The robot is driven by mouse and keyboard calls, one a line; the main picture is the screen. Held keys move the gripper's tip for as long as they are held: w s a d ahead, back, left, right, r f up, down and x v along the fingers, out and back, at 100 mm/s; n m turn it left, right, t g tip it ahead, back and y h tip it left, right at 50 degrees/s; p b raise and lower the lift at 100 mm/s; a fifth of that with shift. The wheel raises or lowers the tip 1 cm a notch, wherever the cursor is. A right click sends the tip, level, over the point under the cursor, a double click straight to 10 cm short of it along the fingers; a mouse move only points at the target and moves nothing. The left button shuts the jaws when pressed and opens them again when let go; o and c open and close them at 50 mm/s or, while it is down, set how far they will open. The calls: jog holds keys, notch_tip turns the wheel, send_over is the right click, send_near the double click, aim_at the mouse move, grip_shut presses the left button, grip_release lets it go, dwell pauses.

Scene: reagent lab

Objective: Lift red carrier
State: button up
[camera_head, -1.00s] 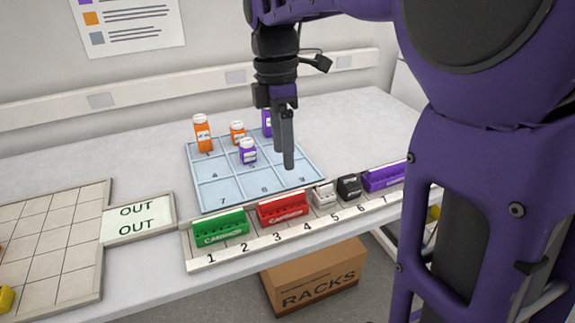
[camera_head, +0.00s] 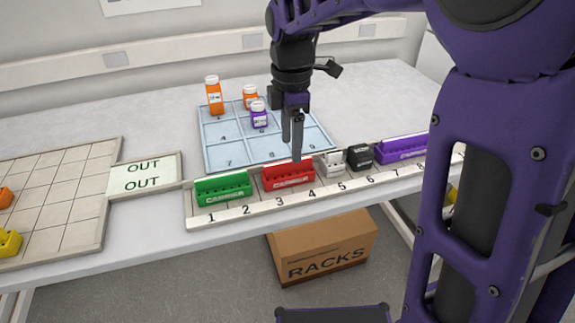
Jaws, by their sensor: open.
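The red carrier (camera_head: 288,177) is a small red rack with a row of holes and a pale label on its front. It sits upright on the numbered white strip (camera_head: 246,213), at about positions 3 and 4. My gripper (camera_head: 296,150) points down just above and behind the red carrier's right half, its fingertips close to the carrier's top edge. It is open, seen nearly side-on, with nothing between the fingers that I can see. I cannot tell whether the fingers touch the carrier.
A green carrier (camera_head: 223,190) stands left of the red one; a white rack (camera_head: 331,164), a black rack (camera_head: 360,157) and a purple carrier (camera_head: 401,148) stand to its right. Behind is a blue tray (camera_head: 222,150) with orange and purple bottles. A RACKS box (camera_head: 322,250) is on the floor.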

aim_at(288, 161)
jog(key=shift+s+a+f+b, duration=0.1)
jog(key=shift+f+b, duration=0.15)
jog(key=shift+f, duration=0.9)
jog(key=shift+a+f+b, duration=0.15)
jog(key=shift+f+b, duration=0.1)
jog(key=shift+f, duration=0.9)
jog(key=shift+s+a+f+b, duration=0.1)
jog(key=shift+f+b, duration=0.15)
jog(key=shift+f, duration=0.9)
grip_shut()
